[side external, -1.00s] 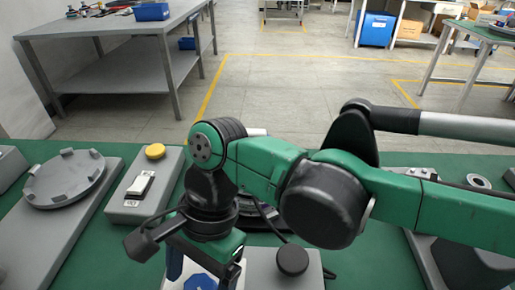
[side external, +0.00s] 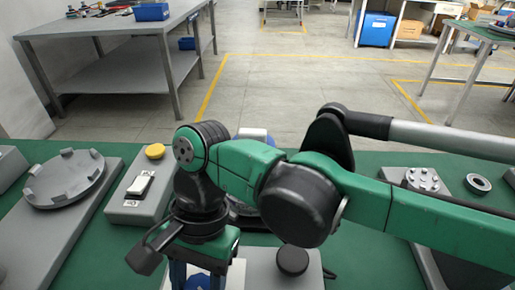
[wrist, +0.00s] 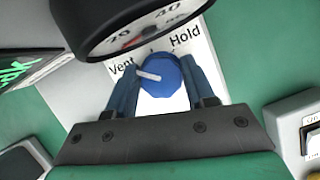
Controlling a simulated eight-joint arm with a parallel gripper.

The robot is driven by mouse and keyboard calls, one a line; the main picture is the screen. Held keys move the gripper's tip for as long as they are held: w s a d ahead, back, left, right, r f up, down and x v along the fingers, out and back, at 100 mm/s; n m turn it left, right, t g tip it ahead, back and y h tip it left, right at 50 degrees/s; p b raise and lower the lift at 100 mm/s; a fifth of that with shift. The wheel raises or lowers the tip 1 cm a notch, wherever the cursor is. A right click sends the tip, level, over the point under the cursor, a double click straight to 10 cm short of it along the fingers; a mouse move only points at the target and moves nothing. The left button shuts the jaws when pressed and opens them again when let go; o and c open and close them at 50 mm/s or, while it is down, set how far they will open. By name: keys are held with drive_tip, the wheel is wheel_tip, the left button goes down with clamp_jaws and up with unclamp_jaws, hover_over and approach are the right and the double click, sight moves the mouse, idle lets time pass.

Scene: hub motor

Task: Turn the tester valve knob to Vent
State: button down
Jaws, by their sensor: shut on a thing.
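The blue valve knob (wrist: 165,88) sits on the white label plate of the tester, between my fingers in the wrist view. Its white pointer line points left toward the word Vent (wrist: 122,67); the word Hold (wrist: 185,40) is up and right. My gripper (wrist: 164,90) has one blue finger on each side of the knob and is shut on it. In the side external view my gripper (side external: 198,277) is at the bottom edge, with a little of the knob (side external: 197,283) showing between the fingers.
A round black-rimmed gauge (wrist: 140,22) stands close above the knob in the wrist view. A black round cap (side external: 292,260) is on the grey tester box to the right. A grey box with a yellow button (side external: 155,151) and a round fixture (side external: 65,180) stand to the left.

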drive_tip(key=shift+c, duration=1.5)
unclamp_jaws()
drive_tip(key=shift+v, duration=2.85)
drive_tip(key=shift+w, duration=0.15)
